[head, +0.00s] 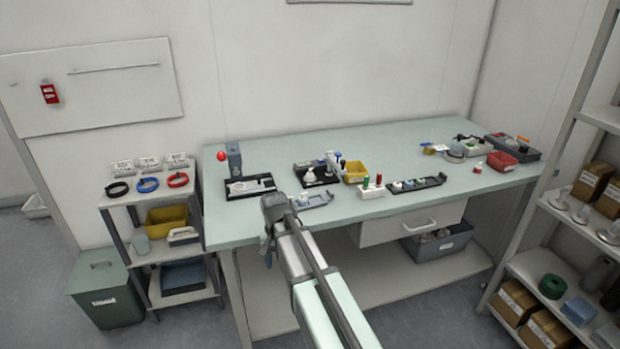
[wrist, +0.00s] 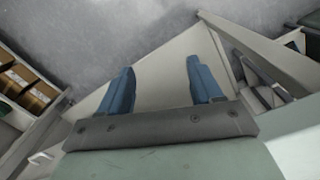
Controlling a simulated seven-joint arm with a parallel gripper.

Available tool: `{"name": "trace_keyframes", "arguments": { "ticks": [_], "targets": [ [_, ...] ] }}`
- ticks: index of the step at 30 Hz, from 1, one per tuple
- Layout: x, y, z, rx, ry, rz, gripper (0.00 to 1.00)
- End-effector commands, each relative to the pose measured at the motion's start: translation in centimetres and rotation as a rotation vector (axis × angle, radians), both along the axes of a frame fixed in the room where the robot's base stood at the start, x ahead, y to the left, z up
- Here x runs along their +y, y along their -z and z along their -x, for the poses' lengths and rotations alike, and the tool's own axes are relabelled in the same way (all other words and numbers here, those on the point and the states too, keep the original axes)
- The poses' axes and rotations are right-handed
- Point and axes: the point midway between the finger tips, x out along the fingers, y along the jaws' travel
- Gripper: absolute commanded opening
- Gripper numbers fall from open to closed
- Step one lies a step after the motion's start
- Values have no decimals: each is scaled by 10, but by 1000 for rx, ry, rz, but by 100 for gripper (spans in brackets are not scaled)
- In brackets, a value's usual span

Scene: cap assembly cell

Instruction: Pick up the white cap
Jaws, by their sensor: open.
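My gripper shows in the wrist view (wrist: 157,70) with its two blue fingers wide apart and nothing between them. In the head view my gripper (head: 268,256) hangs at the front edge of the workbench, partly hidden by my arm. Small white pieces sit in a grey tray (head: 322,200) just right of my arm's end, and in a black tray (head: 432,182) farther right. They are too small to tell which is the white cap. The wrist view shows no cap.
The pale green workbench (head: 420,140) also carries a yellow bin (head: 355,172), a red bin (head: 502,161) and a white block with red and green pegs (head: 371,192). A small shelf (head: 150,254) stands left. Racks with boxes stand right. The bench's back middle is clear.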

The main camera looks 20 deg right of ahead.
Motion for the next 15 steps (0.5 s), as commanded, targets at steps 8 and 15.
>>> {"name": "trace_keyframes", "arguments": {
  "ticks": [8, 15],
  "targets": [
    [7, -76, -26, -68, 50, -1, 65],
    [-3, -131, -67, -135, 113, 20, 65]
  ]
}}
